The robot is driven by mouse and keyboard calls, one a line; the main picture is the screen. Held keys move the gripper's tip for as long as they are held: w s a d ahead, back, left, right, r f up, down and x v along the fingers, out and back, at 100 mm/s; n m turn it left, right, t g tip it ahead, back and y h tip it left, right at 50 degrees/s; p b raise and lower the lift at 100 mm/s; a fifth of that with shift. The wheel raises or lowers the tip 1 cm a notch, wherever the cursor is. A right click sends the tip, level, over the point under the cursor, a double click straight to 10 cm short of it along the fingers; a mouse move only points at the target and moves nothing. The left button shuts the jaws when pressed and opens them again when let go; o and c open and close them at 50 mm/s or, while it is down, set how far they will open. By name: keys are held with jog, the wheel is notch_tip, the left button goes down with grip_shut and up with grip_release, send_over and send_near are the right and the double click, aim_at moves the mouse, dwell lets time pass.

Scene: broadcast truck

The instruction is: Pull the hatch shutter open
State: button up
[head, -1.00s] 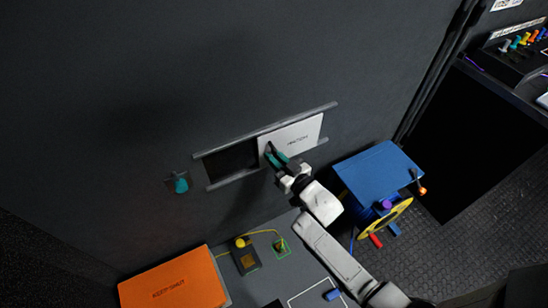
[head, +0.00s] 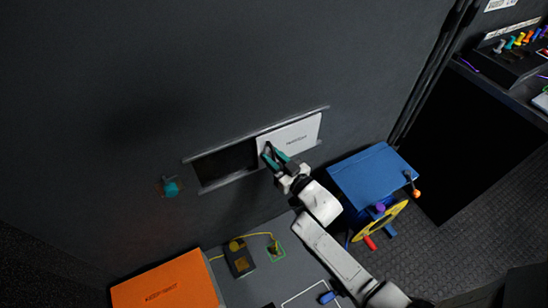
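The hatch shutter (head: 296,135) is a pale panel with dark lettering, at the right part of its two grey rails on the dark wall. To its left is the dark hatch opening (head: 225,164), uncovered over about half of the rail length. My gripper (head: 270,155), with teal fingers, is at the shutter's left end, around a dark upright handle there. The fingers appear shut on the handle, though their tips are small and partly hidden. My arm reaches up from the lower right.
A teal knob (head: 172,188) sits on the wall left of the rails. Below are an orange box (head: 165,286), a dark box with a yellow cable (head: 239,258) and a blue box with a yellow wheel (head: 372,174). Bare wall surrounds the rails.

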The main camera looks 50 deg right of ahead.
jog(key=s+a, duration=0.2)
jog(key=s, duration=0.8)
jog(key=shift+s, duration=0.3)
jog(key=shift+w+a, duration=0.1)
jog(key=s+a+r+n+g+y+p, duration=0.1)
jog(key=s+a+r+g+y+p, duration=0.2)
jog(key=s+a+g, duration=0.7)
jog(key=s+g+p, duration=0.1)
jog(key=s+g, duration=0.2)
jog(key=g, duration=0.3)
jog(key=shift+s+a+n+g, duration=0.3)
jog(key=shift+s+a+n, duration=0.05)
jog(key=shift+n, duration=0.05)
dwell(1.1)
